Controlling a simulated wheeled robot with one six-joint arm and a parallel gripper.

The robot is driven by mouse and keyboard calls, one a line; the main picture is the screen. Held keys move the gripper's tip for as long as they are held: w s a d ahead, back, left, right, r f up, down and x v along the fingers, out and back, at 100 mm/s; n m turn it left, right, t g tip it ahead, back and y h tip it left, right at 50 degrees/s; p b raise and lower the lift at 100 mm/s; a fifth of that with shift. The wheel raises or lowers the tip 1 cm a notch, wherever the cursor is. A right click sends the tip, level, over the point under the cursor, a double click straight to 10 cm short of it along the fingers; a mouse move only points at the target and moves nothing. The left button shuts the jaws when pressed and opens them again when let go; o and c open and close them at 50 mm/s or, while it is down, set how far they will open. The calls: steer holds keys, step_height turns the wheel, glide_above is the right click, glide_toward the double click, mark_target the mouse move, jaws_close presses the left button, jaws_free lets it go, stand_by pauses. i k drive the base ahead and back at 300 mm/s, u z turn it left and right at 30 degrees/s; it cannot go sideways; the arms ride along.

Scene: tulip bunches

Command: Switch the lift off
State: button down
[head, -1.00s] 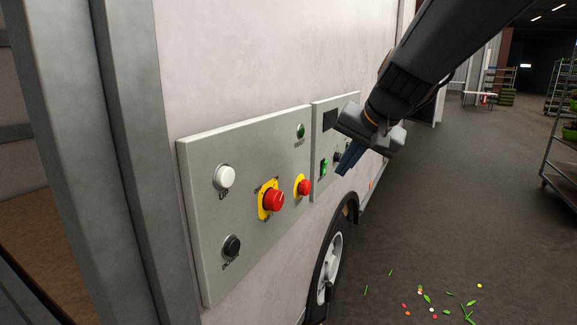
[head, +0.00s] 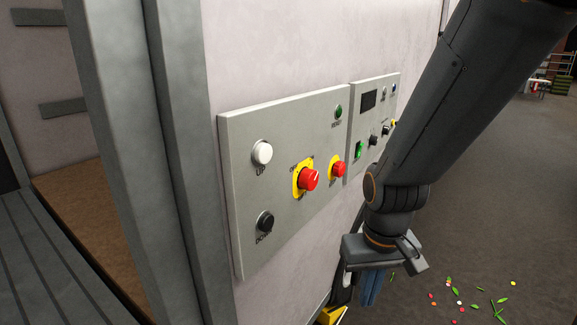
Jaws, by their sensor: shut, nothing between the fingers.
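The lift's grey control panel (head: 240,262) is on the side of the pale vehicle. It has a white UP button (head: 262,152), a black DOWN button (head: 265,221) and a large red rotary knob (head: 309,180) on a yellow plate. A smaller red knob (head: 339,169) on yellow and a green lamp (head: 338,111) are further right. A second panel to the right carries a dark display (head: 369,99), a lit green switch (head: 358,150) and small black knobs (head: 373,140). My gripper (head: 371,290) is shut and empty, pointing down, below and right of the panels, apart from them.
A grey door post (head: 180,150) stands left of the panel, with the vehicle's open bay beyond it. Loose leaves and petals (head: 460,292) lie on the dark floor at lower right. A yellow object (head: 330,315) shows below the panel, partly hidden.

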mark_target(308, 179)
steer(key=u, duration=1.75)
steer(key=k, duration=1.3)
steer(key=z, duration=1.75)
steer(key=i, duration=0.5)
steer(key=u, duration=0.05)
